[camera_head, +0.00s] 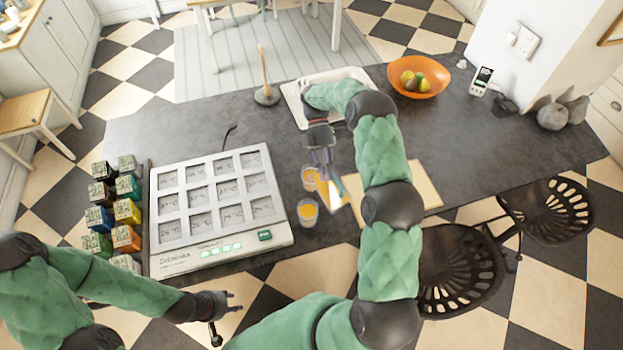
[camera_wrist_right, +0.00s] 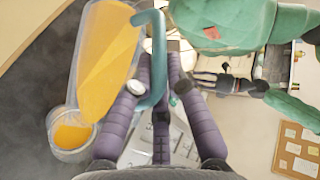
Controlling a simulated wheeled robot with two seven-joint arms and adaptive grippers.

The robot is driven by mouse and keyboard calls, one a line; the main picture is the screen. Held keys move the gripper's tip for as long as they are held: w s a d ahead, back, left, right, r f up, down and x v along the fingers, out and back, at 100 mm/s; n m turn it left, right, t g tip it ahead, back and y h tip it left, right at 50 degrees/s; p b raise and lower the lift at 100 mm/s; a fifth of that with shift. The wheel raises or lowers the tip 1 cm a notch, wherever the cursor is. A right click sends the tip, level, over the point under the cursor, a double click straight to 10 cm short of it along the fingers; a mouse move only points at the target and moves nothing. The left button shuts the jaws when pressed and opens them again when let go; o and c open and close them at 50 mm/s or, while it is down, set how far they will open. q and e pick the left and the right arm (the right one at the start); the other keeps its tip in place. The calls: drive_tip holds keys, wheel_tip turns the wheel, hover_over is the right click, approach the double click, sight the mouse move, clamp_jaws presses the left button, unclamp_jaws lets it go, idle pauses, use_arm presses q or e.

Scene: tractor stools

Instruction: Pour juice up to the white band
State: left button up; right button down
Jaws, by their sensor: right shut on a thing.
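My right gripper (camera_head: 322,158) is shut on the teal handle (camera_wrist_right: 152,60) of a clear juice jug (camera_head: 334,190). In the right wrist view the jug (camera_wrist_right: 105,58) holds orange juice and is tilted. Its lower end is close to the rim of a glass (camera_wrist_right: 72,132) with juice inside. I cannot make out a stream or the white band. In the head view one glass of juice (camera_head: 307,212) stands in front and another (camera_head: 309,178) stands beside the jug. My left gripper (camera_head: 226,306) is open and empty below the table's front edge.
A white panel with several display windows (camera_head: 215,212) lies left of the glasses, with small coloured boxes (camera_head: 126,212) beyond. A wooden board (camera_head: 425,190) lies right of the jug. A white tray (camera_head: 292,92) and fruit bowl (camera_head: 419,75) stand behind. Stools (camera_head: 460,268) stand in front.

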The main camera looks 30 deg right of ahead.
sight(332, 194)
idle(0.9)
drive_tip(key=shift+s+d+f+t, duration=0.15)
drive_tip(key=shift+s+f+t, duration=0.7)
drive_tip(key=shift+s+t, duration=0.3)
drive_tip(key=shift+s+f+n+t, duration=0.2)
drive_tip(key=shift+s+f+t, duration=0.1)
drive_tip(key=shift+f+t, duration=0.3)
drive_tip(key=shift+s+f+n+t, duration=0.2)
drive_tip(key=shift+s+f+t, duration=0.05)
drive_tip(key=shift+f+t, duration=0.25)
